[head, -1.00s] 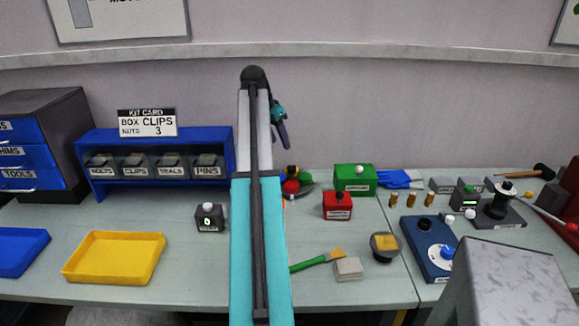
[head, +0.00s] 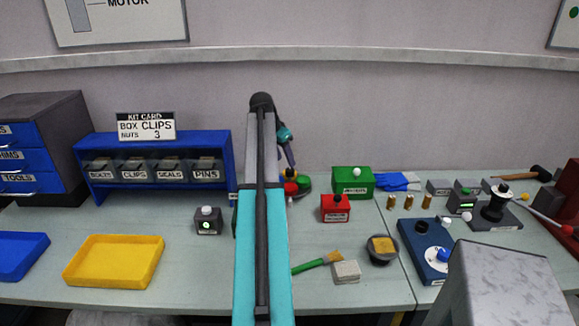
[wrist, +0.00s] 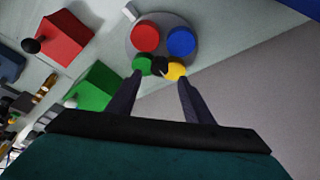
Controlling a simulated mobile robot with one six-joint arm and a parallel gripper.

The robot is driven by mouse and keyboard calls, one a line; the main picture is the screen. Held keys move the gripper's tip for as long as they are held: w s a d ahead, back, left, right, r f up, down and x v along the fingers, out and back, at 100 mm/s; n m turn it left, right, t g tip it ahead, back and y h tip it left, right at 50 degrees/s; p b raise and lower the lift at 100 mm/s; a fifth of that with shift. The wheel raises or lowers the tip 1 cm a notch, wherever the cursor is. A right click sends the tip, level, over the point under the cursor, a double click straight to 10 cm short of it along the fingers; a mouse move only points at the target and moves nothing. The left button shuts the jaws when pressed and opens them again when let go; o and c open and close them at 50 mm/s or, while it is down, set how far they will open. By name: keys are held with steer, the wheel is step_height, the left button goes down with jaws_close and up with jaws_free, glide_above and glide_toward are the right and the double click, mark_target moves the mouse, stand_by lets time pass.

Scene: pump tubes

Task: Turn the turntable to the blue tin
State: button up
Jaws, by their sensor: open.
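The grey turntable (wrist: 163,28) shows in the wrist view with a red tin (wrist: 145,38), a blue tin (wrist: 181,41), a green tin (wrist: 142,65) and a yellow tin (wrist: 176,70) on it. A small black part (wrist: 160,65) sits between the green and yellow ones. A white piece (wrist: 130,11) lies at the rim beside the red tin. In the head view my arm hides much of the turntable; the red tin (head: 291,187) shows beside it. My gripper (wrist: 161,78) is open and empty, its fingertips close to the green and yellow tins. I cannot tell if they touch.
A red box (head: 335,209) and a green box (head: 353,182), both with knobs, stand right of the turntable. A green-handled brush (head: 310,265) and a pale block (head: 346,271) lie nearer. A blue rack (head: 160,187) stands left. The bench left of my arm has free room.

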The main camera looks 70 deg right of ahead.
mark_target(289, 170)
steer(key=shift+p+x, duration=0.5)
steer(key=shift+x, duration=2.55)
